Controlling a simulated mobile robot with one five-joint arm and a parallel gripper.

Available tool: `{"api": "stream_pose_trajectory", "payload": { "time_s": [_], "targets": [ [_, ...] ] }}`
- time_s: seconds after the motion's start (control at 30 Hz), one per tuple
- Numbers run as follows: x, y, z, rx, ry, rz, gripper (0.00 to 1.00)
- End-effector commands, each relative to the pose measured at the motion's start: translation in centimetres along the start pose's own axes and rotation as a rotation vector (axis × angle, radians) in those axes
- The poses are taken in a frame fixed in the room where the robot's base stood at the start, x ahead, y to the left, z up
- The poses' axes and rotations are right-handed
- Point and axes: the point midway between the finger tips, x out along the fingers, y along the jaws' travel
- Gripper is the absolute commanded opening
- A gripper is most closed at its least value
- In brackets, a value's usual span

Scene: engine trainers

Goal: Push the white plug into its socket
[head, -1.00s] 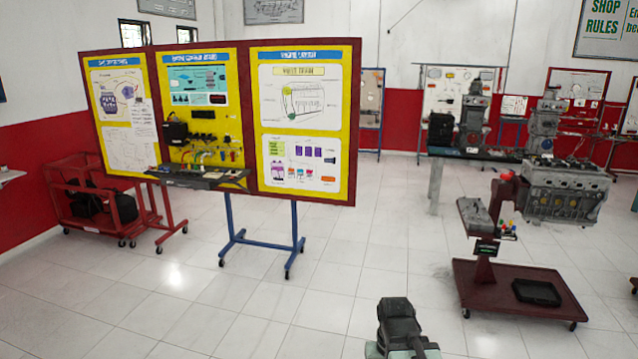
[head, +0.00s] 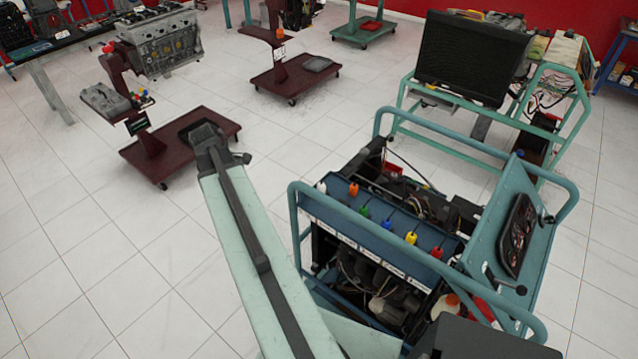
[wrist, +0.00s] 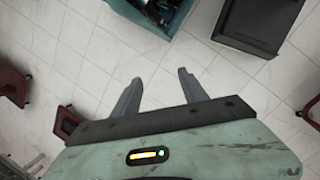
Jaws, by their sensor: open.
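The white plug (head: 321,187) is a small white piece at the left end of a row of coloured plugs on the blue panel (head: 340,212) of an engine trainer. At this size I cannot tell how it sits, or make out its socket. My gripper (wrist: 158,84) is open and empty in the wrist view, its two fingers apart over tiled floor. No plug shows between them. In the head view my arm reaches up to the left of the trainer, apart from the panel, and the fingers cannot be made out.
Orange, green, blue (head: 387,225), yellow (head: 411,238) and red (head: 437,252) plugs share the panel. A teal rail (head: 298,225) edges the trainer, with a gauge board (head: 515,235) at right. A dark red stand (head: 150,150) is at left. Tiled floor (head: 90,240) lies clear at lower left.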

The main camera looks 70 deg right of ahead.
Motion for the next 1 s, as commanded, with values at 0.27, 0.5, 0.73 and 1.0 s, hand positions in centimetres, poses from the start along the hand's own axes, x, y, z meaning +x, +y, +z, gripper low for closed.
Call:
{"api": "stream_pose_trajectory", "payload": {
  "time_s": [0.27,0.5,0.73,1.0],
  "targets": [
    [1.8,5.4,19.7,-0.232,-0.136,-0.047,0.51],
    [6.1,4.9,22.0,-0.289,-0.157,-0.063,0.51],
    [6.2,4.9,22.3,-0.296,-0.159,-0.065,0.51],
    [7.0,4.8,22.3,-0.294,-0.159,-0.065,0.51]
  ]
}}
